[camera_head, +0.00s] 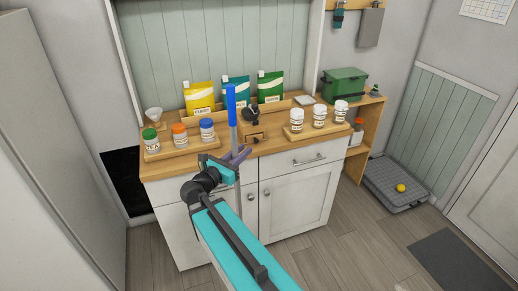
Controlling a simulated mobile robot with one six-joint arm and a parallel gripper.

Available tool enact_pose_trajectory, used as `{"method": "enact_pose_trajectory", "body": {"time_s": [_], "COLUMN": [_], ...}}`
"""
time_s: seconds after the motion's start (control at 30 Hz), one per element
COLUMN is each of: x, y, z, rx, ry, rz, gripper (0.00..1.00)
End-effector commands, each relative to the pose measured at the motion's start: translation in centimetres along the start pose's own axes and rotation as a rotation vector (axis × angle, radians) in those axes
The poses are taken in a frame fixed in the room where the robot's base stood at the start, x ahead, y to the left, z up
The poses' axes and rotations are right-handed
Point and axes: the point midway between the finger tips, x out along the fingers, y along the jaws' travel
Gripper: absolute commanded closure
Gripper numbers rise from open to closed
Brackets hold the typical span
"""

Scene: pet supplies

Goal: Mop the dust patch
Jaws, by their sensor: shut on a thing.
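My gripper (237,157) is in front of the wooden counter and is shut on the upright pole of a mop (231,98). The mop has a blue grip at its top and a grey shaft. My turquoise arm reaches up from the bottom of the picture. The arm hides the lower part of the mop, so its head does not show. I cannot make out a dust patch on the visible wooden floor (345,235).
A white cabinet (300,203) carries jars, pouches and a funnel. A low shelf (367,130) with a green box stands to its right. A grey tray (385,172) with a yellow ball (401,187) and a dark mat (450,262) lie at right. Floor between is clear.

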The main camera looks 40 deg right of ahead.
Motion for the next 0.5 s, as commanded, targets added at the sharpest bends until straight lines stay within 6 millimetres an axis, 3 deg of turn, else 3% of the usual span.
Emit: {"method": "enact_pose_trajectory", "body": {"time_s": [0.5], "x": [-9.4], "y": [6.2], "z": [0.3], "rx": [-0.001], "ry": [-0.004], "rz": [0.159], "gripper": [1.0]}}
